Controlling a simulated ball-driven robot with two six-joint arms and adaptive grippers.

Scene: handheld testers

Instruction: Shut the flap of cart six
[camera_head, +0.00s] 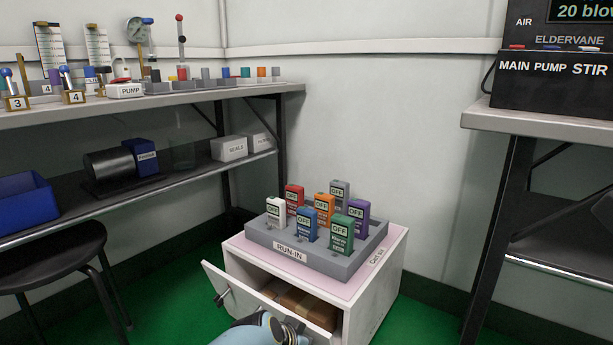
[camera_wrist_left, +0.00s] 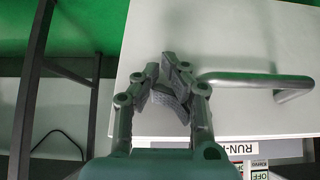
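The white cart (camera_head: 375,300) with a pale pink top stands in the middle of the head view; the small label on its top is hard to read. Its front flap (camera_head: 237,292) is tilted outward, leaving a gap that shows brown contents (camera_head: 300,302) inside. A bar handle (camera_head: 222,298) is on the flap. In the left wrist view the flap (camera_wrist_left: 235,40) fills much of the picture, with its handle (camera_wrist_left: 260,79) right of my left gripper (camera_wrist_left: 160,65). The fingertips are nearly together and empty, not around the handle. My right gripper is not in view.
A grey RUN-IN tray (camera_head: 258,238) with several coloured testers showing OFF sits on the cart. A workbench (camera_head: 200,95) and a black stool (camera_head: 50,243) stand left. Another bench (camera_head: 540,123) stands right.

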